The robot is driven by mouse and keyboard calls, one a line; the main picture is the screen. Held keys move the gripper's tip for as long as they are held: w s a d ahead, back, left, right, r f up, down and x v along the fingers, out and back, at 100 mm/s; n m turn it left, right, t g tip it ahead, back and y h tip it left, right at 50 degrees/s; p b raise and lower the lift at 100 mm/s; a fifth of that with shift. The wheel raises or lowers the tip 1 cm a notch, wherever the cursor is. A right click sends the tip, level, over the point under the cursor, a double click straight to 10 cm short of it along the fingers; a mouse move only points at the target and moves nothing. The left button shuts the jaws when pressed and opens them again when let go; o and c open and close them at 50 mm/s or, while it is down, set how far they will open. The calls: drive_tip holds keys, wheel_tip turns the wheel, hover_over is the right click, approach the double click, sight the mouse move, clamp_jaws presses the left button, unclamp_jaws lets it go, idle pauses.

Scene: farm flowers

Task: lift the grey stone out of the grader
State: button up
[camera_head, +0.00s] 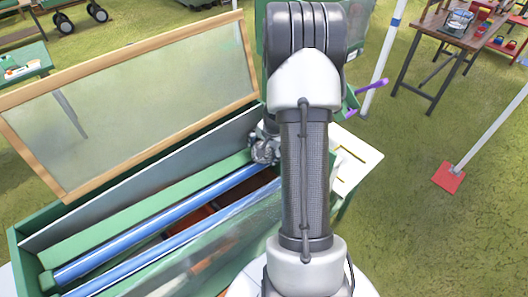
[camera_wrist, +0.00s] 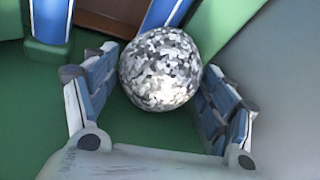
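The grey stone (camera_wrist: 160,68) is a round, speckled lump in the wrist view. It is beside the end of a blue roller, over the green floor of the grader. The grader (camera_head: 24,246) is a long green box with blue rollers (camera_head: 160,222) and a raised, wood-framed clear lid (camera_head: 130,95). My gripper (camera_wrist: 158,80) has one finger on each side of the stone, with narrow gaps showing, so it looks open around it. In the head view my arm hides most of that end of the grader, and I cannot make out the stone clearly.
A grey sloping panel (camera_wrist: 285,70) is close to the right finger in the wrist view. A white pole (camera_head: 487,130) on a red foot and a wooden table (camera_head: 440,30) with items stand at the right. Grass between them is clear.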

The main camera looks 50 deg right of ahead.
drive_tip(key=shift+r, duration=0.15)
drive_tip(key=c, duration=1.2)
drive_tip(key=shift+r, duration=0.1)
wheel_tip(320, 180, up, 20)
drive_tip(key=p, duration=0.6)
drive_tip(key=shift+c, duration=1.3)
drive_tip(key=shift+r+p, duration=1)
drive_tip(key=shift+p, duration=0.1)
